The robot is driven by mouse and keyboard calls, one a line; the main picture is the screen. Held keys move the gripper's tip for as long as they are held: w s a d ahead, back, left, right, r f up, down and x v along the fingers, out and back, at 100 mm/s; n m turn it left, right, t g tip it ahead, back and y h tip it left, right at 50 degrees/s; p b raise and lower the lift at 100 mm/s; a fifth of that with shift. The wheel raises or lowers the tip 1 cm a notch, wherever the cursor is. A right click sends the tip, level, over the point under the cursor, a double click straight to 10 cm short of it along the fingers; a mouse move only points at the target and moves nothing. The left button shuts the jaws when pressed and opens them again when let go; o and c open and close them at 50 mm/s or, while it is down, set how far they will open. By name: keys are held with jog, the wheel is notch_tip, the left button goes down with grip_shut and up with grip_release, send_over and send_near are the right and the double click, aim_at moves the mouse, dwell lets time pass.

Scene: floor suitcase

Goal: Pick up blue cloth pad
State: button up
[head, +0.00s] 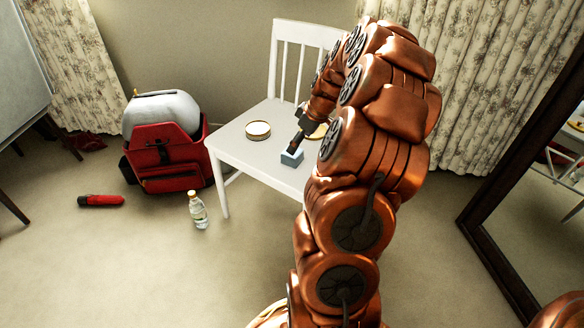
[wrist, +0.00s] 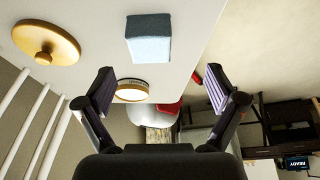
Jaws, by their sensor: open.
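The blue cloth pad (head: 292,157) is a small light-blue block on the seat of the white chair (head: 243,135). In the wrist view the pad (wrist: 149,38) shows with a pale front face and a darker top, ahead of the fingers and roughly centred between them. My gripper (wrist: 160,82) is open, with nothing between its two dark fingers. In the head view my gripper (head: 294,149) comes down close to the pad; whether it touches cannot be told there. My arm hides part of the chair's right side.
A round tin (head: 258,131) stands left of the pad on the seat. A gold lid-like disc with a knob (wrist: 46,42) lies on the other side. On the floor are a red suitcase-like bag (head: 165,160), a bottle (head: 198,210) and a red cylinder (head: 101,200). A mirror (head: 530,200) stands right.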

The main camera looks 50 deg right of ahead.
aim_at(296, 154)
jog(key=shift+s+d+f, duration=0.1)
jog(key=shift+d+f, duration=0.35)
jog(key=shift+f, duration=0.3)
jog(key=shift+b+x, duration=0.4)
jog(key=shift+x, duration=0.4)
jog(key=shift+w+b+x, duration=0.25)
jog(key=shift+b+x, duration=0.35)
jog(key=shift+x, duration=0.75)
jog(key=shift+w+b+x, duration=0.3)
jog(key=shift+b+x, duration=0.3)
jog(key=shift+x, duration=0.75)
jog(key=shift+d+r, duration=0.1)
jog(key=shift+r, duration=0.1)
jog(key=c, duration=1.2)
jog(key=shift+r, duration=0.1)
jog(key=shift+c, duration=0.2)
